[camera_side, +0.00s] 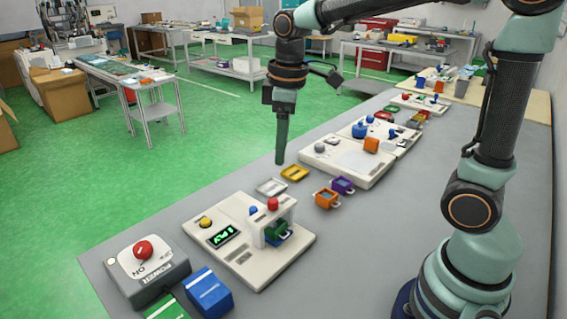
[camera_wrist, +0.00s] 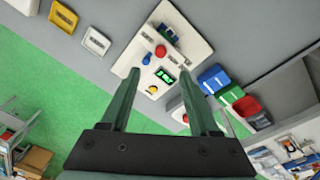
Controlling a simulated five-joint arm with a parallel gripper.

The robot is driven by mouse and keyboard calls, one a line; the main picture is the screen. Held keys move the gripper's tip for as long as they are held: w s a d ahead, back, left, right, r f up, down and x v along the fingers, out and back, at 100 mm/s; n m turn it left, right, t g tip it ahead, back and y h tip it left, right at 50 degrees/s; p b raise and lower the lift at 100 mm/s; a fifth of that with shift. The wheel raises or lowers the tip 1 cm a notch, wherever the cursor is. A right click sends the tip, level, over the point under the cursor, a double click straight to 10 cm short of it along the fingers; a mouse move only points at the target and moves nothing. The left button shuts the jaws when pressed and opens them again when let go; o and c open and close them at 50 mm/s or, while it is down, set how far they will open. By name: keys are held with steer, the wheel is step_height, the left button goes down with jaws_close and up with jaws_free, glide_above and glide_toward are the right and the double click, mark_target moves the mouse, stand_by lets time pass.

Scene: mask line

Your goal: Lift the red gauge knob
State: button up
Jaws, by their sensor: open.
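A red knob (camera_side: 272,204) stands on a white control panel (camera_side: 262,276), by a white bridge-like frame. A blue knob (camera_side: 253,211) is beside it, and a yellow knob (camera_side: 205,222) and a lit green display (camera_side: 222,237) are at the panel's left. In the wrist view the red knob (camera_wrist: 160,51) shows between and beyond the fingertips, near the blue knob (camera_wrist: 146,59). My gripper (camera_side: 280,160) points down, above and behind the panel in the side view. In the wrist view my gripper (camera_wrist: 160,72) is open, with nothing between its fingers.
A grey power box with a red button (camera_side: 143,249) stands at front left, by blue (camera_side: 208,293) and green boxes. White and yellow trays (camera_side: 294,173) and orange and purple small bins (camera_side: 342,185) lie behind the panel. Another white panel (camera_side: 345,162) stands farther back.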

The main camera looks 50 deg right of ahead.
mark_target(273, 200)
steer(key=shift+n+g, duration=0.6)
steer(key=shift+n, duration=0.3)
steer(key=f, duration=0.4)
steer(key=w+f, duration=0.1)
steer(key=f, duration=0.4)
steer(key=w+f, duration=0.1)
steer(key=f, duration=0.3)
steer(key=shift+a+f, duration=0.35)
steer(key=shift+c, duration=0.4)
jaws_close()
